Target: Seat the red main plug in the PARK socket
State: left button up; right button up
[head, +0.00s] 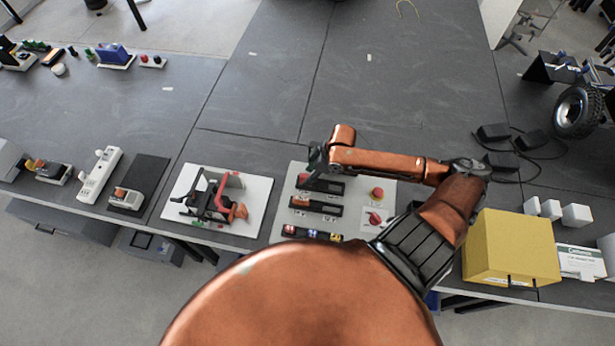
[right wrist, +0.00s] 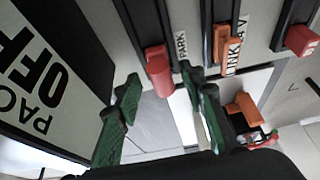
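The red main plug (right wrist: 159,74) stands at the near end of a black strip next to the PARK label (right wrist: 182,46). It also shows in the head view (head: 304,178), on the panel's top strip, partly under my right gripper. How deep it sits cannot be told. My right gripper (right wrist: 160,76) is open, its green fingertips one on each side of the plug in the picture, with gaps on both sides. It also shows in the head view (head: 316,157). An orange plug (right wrist: 223,45) stands on the neighbouring strip labelled LINK. My left gripper is not in view.
The pale panel (head: 345,205) also carries red knobs (head: 376,194) and a third strip with coloured blocks (head: 312,233). A black fixture on a white board (head: 253,197) stands left. A yellow box (head: 512,247) stands right. The table behind is mostly clear.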

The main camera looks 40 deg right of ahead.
jog(key=v, duration=0.9)
jog(key=shift+s+r+p, duration=0.2)
jog(key=shift+r+p, duration=0.15)
jog(key=shift+d, duration=0.1)
